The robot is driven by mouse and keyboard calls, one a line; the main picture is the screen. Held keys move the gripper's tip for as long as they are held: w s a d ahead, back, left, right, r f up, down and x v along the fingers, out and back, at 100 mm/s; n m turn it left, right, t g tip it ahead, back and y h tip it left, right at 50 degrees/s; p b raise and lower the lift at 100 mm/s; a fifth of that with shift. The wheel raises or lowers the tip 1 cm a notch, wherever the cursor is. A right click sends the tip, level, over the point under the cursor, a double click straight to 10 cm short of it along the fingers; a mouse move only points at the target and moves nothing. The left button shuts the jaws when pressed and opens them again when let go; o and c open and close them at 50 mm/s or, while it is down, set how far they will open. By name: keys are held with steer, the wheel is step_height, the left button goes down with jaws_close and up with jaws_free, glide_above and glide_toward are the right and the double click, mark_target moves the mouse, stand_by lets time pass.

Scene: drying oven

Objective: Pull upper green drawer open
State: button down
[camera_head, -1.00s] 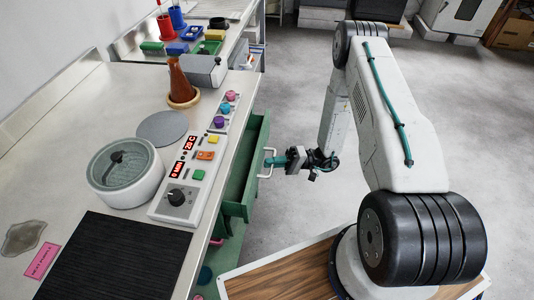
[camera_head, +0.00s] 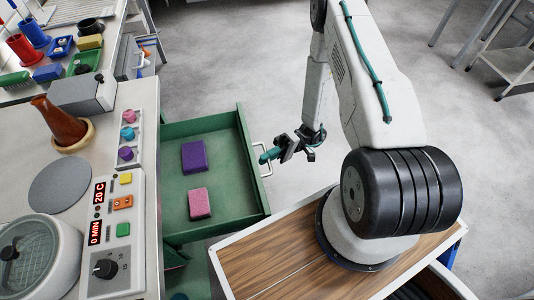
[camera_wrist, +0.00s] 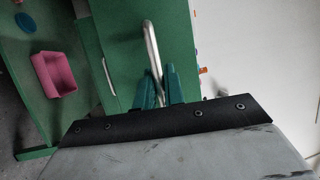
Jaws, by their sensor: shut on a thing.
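The upper green drawer (camera_head: 235,212) stands well open from the cabinet under the counter. A purple block (camera_head: 194,157) and a pink block (camera_head: 199,203) lie inside it. Its metal handle (camera_head: 268,146) is on the drawer's right-hand front; the handle also shows in the wrist view (camera_wrist: 151,42). My gripper (camera_head: 268,156) is at the handle, its teal fingers closed around the bar. In the wrist view the two fingers (camera_wrist: 160,88) sit on either side of the handle's lower end, against the green drawer front (camera_wrist: 115,35).
In the wrist view a pink open bin (camera_wrist: 55,74) and a blue round thing (camera_wrist: 25,22) sit on a green surface at the left. The counter carries a control panel (camera_head: 112,240) and a brown flask (camera_head: 60,124). Grey floor (camera_head: 220,60) is clear beyond the drawer.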

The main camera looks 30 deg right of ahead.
steer(key=shift+d, duration=0.15)
steer(key=c, duration=1.5)
jaws_free()
steer(key=v, duration=0.8)
